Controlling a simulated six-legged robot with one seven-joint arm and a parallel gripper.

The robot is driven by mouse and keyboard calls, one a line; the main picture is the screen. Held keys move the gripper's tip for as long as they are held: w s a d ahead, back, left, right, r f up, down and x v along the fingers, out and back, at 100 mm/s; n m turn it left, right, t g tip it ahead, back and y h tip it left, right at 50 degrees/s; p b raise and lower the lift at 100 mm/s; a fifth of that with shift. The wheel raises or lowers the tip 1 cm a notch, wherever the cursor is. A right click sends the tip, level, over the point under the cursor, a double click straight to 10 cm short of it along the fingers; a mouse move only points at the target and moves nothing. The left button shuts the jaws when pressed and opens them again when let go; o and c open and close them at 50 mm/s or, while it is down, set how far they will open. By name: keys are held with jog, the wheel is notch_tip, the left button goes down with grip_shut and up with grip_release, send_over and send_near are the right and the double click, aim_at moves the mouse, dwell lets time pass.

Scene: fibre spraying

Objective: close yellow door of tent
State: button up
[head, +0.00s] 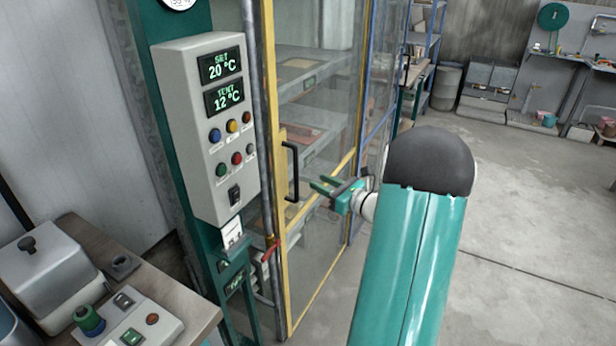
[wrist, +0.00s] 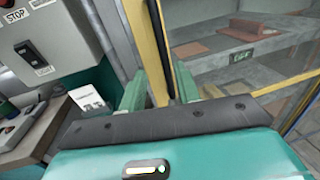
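The yellow door (head: 281,262) of the tent has a yellow frame with clear panels. Its left edge stands close beside a grey post; I cannot tell whether it is flush. A black bar handle (head: 291,172) is on its left side. My gripper (head: 322,186) is just right of the handle, at about its lower half, with its fingers apart. In the wrist view, the yellow frame (wrist: 147,48) and the black handle (wrist: 172,50) show beyond and between the two green fingers. I see no grip on the handle; contact is unclear.
A grey control box (head: 207,130) hangs on a green post left of the door. A red lever (head: 271,250) sits low by the door edge. A bench (head: 180,297) with equipment is at lower left. Shelves stand behind the clear panels. The floor (head: 520,245) at right is clear.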

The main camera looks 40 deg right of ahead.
jog(key=s, duration=0.3)
jog(key=shift+d, duration=0.2)
dwell(0.3)
jog(key=s+a+r+n+g+y, duration=0.1)
jog(key=a+r+n+g+y, duration=0.2)
jog(key=a+n+g, duration=0.85)
jog(key=s+a+r+n+t+y, duration=0.1)
jog(key=a+r+n+y, duration=0.35)
jog(key=a, duration=1.45)
jog(key=s+a+n+g+h, duration=0.1)
jog(key=s+a+n+h, duration=0.3)
jog(key=s+n, duration=0.3)
jog(key=s+a+r+n+h, duration=0.1)
jog(key=s+a+n+h, duration=0.3)
jog(key=n, duration=0.7)
jog(key=s+h, duration=0.2)
jog(key=s, duration=0.1)
jog(key=shift+g, duration=0.35)
